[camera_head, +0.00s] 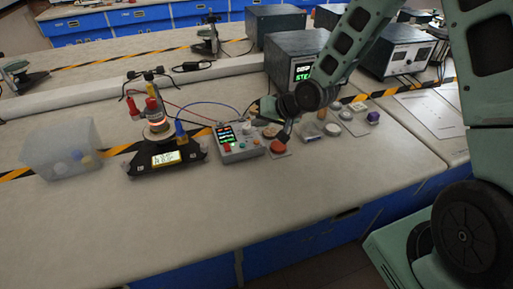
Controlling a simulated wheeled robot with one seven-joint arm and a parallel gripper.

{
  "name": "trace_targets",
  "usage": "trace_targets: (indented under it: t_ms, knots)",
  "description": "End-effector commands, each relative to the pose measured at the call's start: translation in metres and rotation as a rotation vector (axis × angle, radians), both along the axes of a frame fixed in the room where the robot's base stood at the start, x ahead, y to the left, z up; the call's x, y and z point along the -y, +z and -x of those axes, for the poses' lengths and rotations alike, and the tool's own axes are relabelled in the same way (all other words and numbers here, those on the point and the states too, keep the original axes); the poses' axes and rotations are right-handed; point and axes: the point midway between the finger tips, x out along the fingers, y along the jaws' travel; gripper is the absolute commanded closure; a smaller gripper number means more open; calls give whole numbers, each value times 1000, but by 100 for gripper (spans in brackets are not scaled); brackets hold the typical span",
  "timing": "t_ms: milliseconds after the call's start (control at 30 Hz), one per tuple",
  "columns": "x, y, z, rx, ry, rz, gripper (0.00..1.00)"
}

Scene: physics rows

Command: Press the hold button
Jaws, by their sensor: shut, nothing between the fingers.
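A grey control box (240,156) with a small lit screen (226,134) and several small coloured buttons sits on the bench. A large red button (278,147) on a flat base stands just right of it. The labels are too small to read, so I cannot tell which one is the hold button. My gripper (286,132) is shut and empty, pointing down right by the red button. Whether it touches the button cannot be told. My wrist hides part of the bench behind the box.
Left of the box is a black stand (166,160) with a yellow display, coloured posts and wires. A clear bin (62,160) is at far left. Small knobs and a purple piece (373,117) lie to the right. A dark instrument (292,62) stands behind. The front bench strip is clear.

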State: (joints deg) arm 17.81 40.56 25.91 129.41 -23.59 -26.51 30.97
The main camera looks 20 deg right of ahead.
Motion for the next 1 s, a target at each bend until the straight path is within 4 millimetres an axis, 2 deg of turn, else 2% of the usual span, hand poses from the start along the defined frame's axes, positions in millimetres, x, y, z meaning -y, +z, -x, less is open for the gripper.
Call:
trace_targets:
  t_ms: [33,100,300,1000]
  knots:
    - [0,-16,0,0,0,0,100]
    - [0,-25,0,0,1,1,100]
    - [0,-41,0,1,1,0,100]
    - [0,-42,0,0,1,1,100]
